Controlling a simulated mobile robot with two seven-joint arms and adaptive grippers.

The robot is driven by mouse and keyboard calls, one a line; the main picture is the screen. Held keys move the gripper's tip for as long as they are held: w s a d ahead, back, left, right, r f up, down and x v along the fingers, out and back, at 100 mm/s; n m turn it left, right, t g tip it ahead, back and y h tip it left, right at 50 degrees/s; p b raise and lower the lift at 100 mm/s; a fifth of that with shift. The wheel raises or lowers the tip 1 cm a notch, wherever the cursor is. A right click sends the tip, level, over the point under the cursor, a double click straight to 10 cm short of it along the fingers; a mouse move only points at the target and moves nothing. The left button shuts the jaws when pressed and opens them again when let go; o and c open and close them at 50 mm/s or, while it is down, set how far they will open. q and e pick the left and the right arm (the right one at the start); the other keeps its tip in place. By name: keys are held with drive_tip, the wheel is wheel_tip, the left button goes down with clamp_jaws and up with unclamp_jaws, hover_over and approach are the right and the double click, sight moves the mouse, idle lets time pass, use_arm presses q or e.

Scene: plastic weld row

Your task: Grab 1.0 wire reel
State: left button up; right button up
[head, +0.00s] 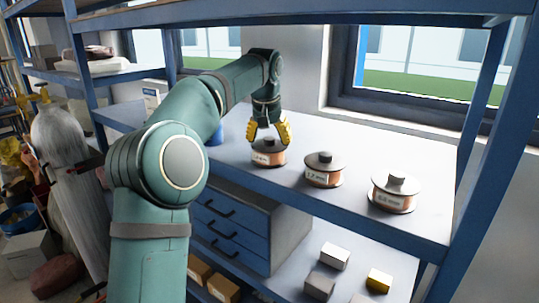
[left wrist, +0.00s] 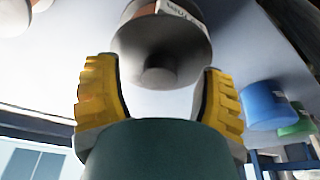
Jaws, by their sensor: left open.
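Three copper-coloured wire reels with grey flanges and top knobs stand upright in a row on the grey shelf. The left reel (head: 268,155) has a white label too small to read surely. The middle reel (head: 323,171) seems to read 1.2 mm, the right reel (head: 393,193) 0.8 mm. My left gripper (head: 268,133), with yellow fingers, is open right above the left reel. In the left wrist view the gripper (left wrist: 160,98) has its fingers spread on either side of this reel's knob (left wrist: 157,77), with gaps on both sides. My right gripper is not in view.
A blue container (head: 216,134) stands left of the reels; it also shows in the left wrist view (left wrist: 263,106) beside a green one (left wrist: 299,122). A blue drawer unit (head: 232,223) and small blocks (head: 335,256) are on the shelf below. A blue upright (head: 487,140) bounds the right.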

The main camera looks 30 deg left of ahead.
use_arm(q)
drive_tip(key=shift+f, duration=0.2)
drive_tip(key=shift+r, duration=0.1)
clamp_jaws()
drive_tip(key=shift+r, duration=0.15)
